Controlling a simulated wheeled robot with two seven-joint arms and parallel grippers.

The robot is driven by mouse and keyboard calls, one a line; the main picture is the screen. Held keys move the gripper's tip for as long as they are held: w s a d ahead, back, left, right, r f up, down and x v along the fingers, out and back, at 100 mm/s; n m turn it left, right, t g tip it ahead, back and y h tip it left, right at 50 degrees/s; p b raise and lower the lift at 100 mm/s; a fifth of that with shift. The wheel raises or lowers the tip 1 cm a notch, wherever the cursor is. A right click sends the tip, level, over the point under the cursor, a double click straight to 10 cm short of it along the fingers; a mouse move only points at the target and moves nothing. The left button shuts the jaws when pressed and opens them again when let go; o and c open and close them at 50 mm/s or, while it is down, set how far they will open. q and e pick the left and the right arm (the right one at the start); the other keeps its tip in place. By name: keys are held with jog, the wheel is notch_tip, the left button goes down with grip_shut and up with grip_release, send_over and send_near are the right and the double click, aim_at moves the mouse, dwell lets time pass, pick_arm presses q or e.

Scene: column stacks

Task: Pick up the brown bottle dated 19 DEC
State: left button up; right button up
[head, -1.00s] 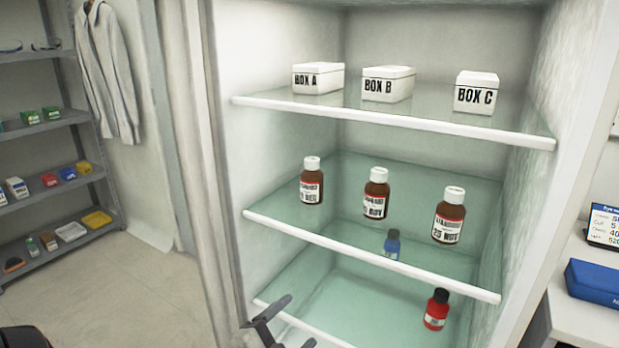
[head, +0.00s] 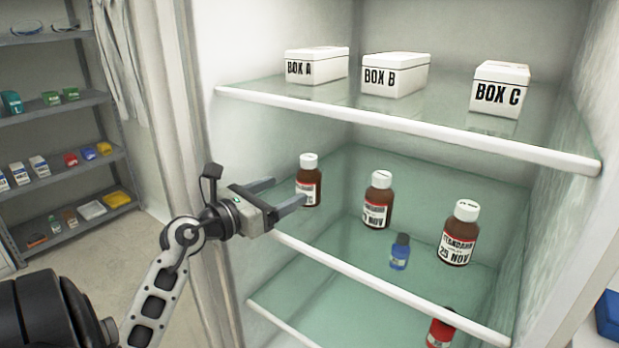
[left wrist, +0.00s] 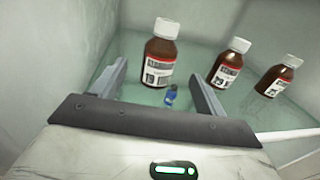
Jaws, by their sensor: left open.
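The left brown bottle (head: 308,182) has a white cap and a white-and-red label, and stands upright on the middle glass shelf. In the left wrist view its label (left wrist: 159,65) starts with 19; the rest is hard to read. My left gripper (head: 290,192) is open at the shelf's front left, its fingers pointing at this bottle. In the left wrist view the bottle shows beyond and between the open fingers (left wrist: 158,85), apart from them as far as I can tell. My right gripper is not in view.
Two more brown bottles stand to the right, a middle one (head: 377,200) and one marked 25 NOV (head: 460,233). A blue bottle (head: 400,252) and a red bottle (head: 440,328) are lower down. White boxes stand on the upper shelf (head: 400,122). The cabinet's left wall is close.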

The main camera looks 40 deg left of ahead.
aim_at(299, 183)
pick_arm(q)
jog(key=w+p, duration=0.1)
jog(key=w, duration=0.7)
jog(key=shift+w+d, duration=0.1)
jog(key=shift+d, duration=0.1)
jog(key=c, duration=1.2)
